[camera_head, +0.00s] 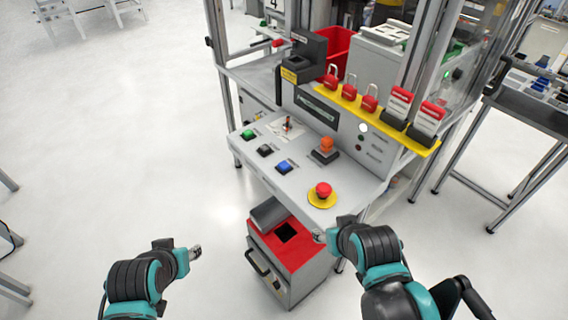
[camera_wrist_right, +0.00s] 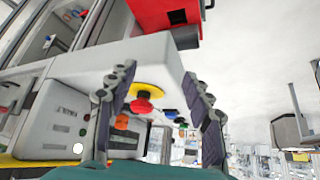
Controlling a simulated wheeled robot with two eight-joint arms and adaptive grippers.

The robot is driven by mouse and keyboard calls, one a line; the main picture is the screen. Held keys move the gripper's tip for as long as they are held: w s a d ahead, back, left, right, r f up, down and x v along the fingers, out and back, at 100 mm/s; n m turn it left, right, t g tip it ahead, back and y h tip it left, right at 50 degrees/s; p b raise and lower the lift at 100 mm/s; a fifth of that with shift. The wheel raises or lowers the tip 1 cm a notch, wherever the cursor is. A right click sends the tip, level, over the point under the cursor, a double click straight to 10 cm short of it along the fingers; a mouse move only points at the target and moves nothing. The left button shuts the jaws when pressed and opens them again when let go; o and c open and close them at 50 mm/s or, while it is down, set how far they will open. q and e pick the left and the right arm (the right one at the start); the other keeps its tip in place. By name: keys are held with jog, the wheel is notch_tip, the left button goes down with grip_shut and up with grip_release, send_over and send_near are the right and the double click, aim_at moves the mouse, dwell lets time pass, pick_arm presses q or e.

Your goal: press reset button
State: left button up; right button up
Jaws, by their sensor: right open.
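A control panel (camera_head: 300,165) juts from the workstation. It carries a green button (camera_head: 248,134), a black button (camera_head: 265,150), a blue button (camera_head: 284,166), an orange knob (camera_head: 325,147) and a red mushroom button (camera_head: 323,189) on a yellow disc. The labels are too small to read, so I cannot tell which is reset. My right gripper (camera_head: 320,236) is just in front of the panel's near right corner, touching no button. In the right wrist view its fingers (camera_wrist_right: 158,75) are spread and empty, with the red button (camera_wrist_right: 142,105) showing between them. My left gripper (camera_head: 196,252) is over open floor, left of the panel; its jaws are unclear.
A red-topped grey box (camera_head: 311,252) stands under the panel. Red padlocks (camera_head: 350,90) and red-and-white tags (camera_head: 400,101) sit on a yellow shelf (camera_head: 412,143) behind the buttons. Metal frame posts (camera_head: 424,55) rise at the right.

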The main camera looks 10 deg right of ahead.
grip_shut()
dwell(1.1)
